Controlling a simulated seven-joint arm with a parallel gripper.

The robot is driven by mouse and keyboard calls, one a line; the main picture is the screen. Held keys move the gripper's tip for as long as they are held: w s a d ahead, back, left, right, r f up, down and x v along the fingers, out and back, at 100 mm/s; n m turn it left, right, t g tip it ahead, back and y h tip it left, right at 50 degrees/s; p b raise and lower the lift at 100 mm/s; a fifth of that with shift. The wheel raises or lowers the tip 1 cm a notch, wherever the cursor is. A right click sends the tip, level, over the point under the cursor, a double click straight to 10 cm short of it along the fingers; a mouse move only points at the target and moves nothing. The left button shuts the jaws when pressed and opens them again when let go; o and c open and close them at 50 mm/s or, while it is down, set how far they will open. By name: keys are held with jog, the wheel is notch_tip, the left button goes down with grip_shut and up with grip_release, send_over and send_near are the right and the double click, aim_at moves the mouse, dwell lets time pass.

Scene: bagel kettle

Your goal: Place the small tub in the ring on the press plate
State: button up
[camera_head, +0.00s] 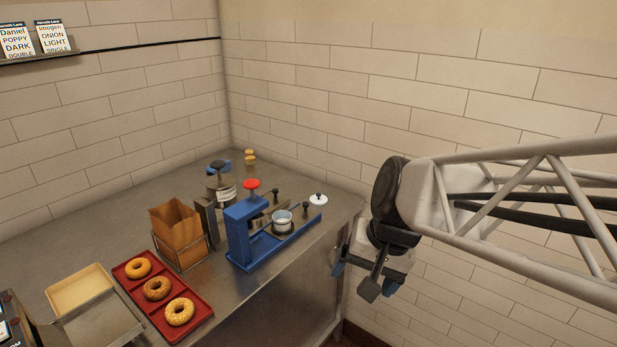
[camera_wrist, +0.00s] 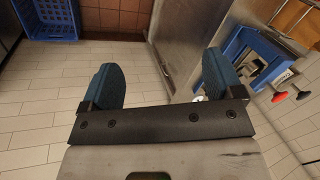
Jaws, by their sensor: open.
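The blue press (camera_head: 240,231) with a red knob stands on the steel bench near its right end. A small light-coloured tub (camera_head: 282,220) with a bluish inside stands upright on the press's low plate (camera_head: 262,249). It appears to be at the ring there; the ring is mostly hidden, so I cannot tell how it is seated. My gripper (camera_head: 363,280) is open and empty, right of the press and beyond the bench's edge. In the wrist view its two blue-padded fingers (camera_wrist: 160,72) are wide apart, with floor between them. Part of the blue press (camera_wrist: 262,48) shows at upper right.
A red tray (camera_head: 150,310) with three bagels, a paper bag (camera_head: 178,232) in a wire holder and a labelled container (camera_head: 222,190) share the bench. A blue crate (camera_wrist: 48,18) is on the floor.

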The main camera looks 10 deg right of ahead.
jog(key=s+d+r+n+h, duration=0.1)
jog(key=s+d+n+h, duration=0.2)
jog(key=s, duration=0.3)
jog(key=shift+s+d+n+t, duration=0.35)
jog(key=shift+d+n+t, duration=0.05)
jog(key=shift+d, duration=0.05)
